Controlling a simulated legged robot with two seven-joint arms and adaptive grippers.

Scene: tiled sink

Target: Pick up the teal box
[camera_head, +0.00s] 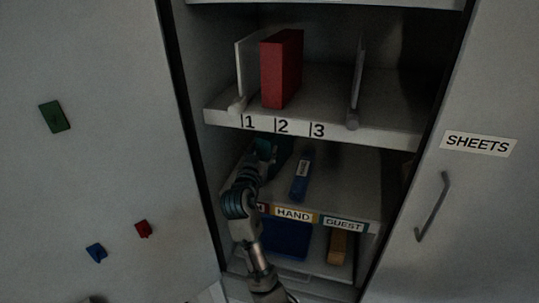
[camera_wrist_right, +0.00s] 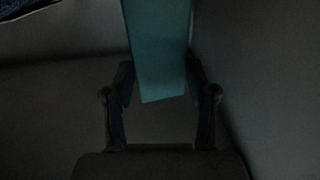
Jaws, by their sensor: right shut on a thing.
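The teal box (camera_wrist_right: 160,55) stands out in the right wrist view between the fingers of my right gripper (camera_wrist_right: 160,88), which is shut on it. In the head view my right arm reaches into the middle shelf of the cabinet, and my right gripper (camera_head: 262,152) is at that shelf's left side. The teal box (camera_head: 281,152) shows there only as a dark patch beside and behind the gripper. I cannot tell whether the box touches the shelf. My left gripper is not in view.
A blue item with a white label (camera_head: 301,178) lies just right of my gripper on the same shelf. A red box (camera_head: 281,68) stands on the numbered shelf (camera_head: 345,131) above. The cabinet's left wall is close. A door marked SHEETS (camera_head: 478,143) is at right.

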